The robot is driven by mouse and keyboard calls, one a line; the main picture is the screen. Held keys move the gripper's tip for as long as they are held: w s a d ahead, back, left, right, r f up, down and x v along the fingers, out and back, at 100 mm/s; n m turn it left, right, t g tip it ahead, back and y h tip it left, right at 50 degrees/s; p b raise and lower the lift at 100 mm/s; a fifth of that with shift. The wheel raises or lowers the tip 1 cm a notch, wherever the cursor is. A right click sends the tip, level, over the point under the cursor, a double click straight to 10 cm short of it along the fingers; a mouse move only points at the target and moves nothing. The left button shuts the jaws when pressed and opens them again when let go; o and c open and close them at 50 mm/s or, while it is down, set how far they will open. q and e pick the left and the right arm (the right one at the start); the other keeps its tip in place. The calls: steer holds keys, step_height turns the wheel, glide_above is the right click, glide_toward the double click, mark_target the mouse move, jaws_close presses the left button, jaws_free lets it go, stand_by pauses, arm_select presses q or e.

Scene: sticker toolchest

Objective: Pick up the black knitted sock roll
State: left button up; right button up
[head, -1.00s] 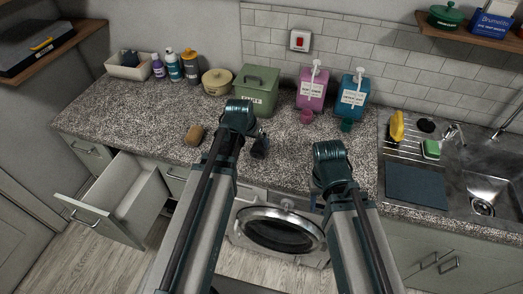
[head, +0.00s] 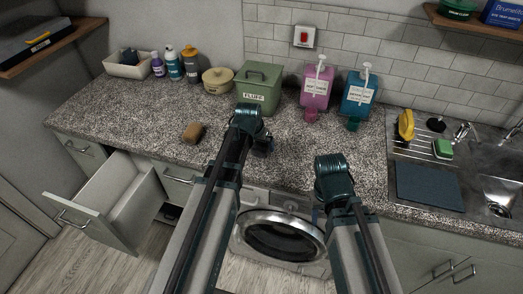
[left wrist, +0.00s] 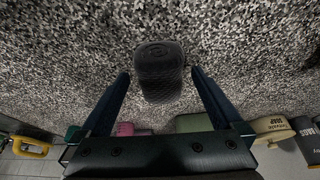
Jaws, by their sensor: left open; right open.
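The black knitted sock roll (left wrist: 160,72) shows in the left wrist view as a dark rounded bundle on the speckled counter. My left gripper (left wrist: 160,76) is open, with its two dark blue fingers apart on either side of the roll's lower part. I see gaps between the roll and both fingers. In the head view my left gripper (head: 263,147) is low over the counter in front of the green box, and the arm largely hides the roll. My right gripper (head: 316,213) is mostly hidden behind its wrist, near the counter's front edge above the washer.
A brown block (head: 192,132) lies left of my left gripper. Behind stand the green FLUFF box (head: 258,88), a pink dispenser (head: 316,88) and a teal dispenser (head: 358,95). A drawer (head: 110,200) hangs open at left. The sink (head: 490,185) is at right.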

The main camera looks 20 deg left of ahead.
arm_select(q)
steer(key=b+x, duration=0.1)
steer(key=x, duration=0.1)
steer(key=shift+w+f, duration=0.15)
steer(key=shift+f, duration=0.1)
steer(key=shift+r, duration=0.1)
arm_select(e)
step_height(320, 180, down, 2)
steer(key=shift+f, duration=0.1)
arm_select(q)
steer(key=c, duration=1.3)
steer(key=shift+r, duration=0.15)
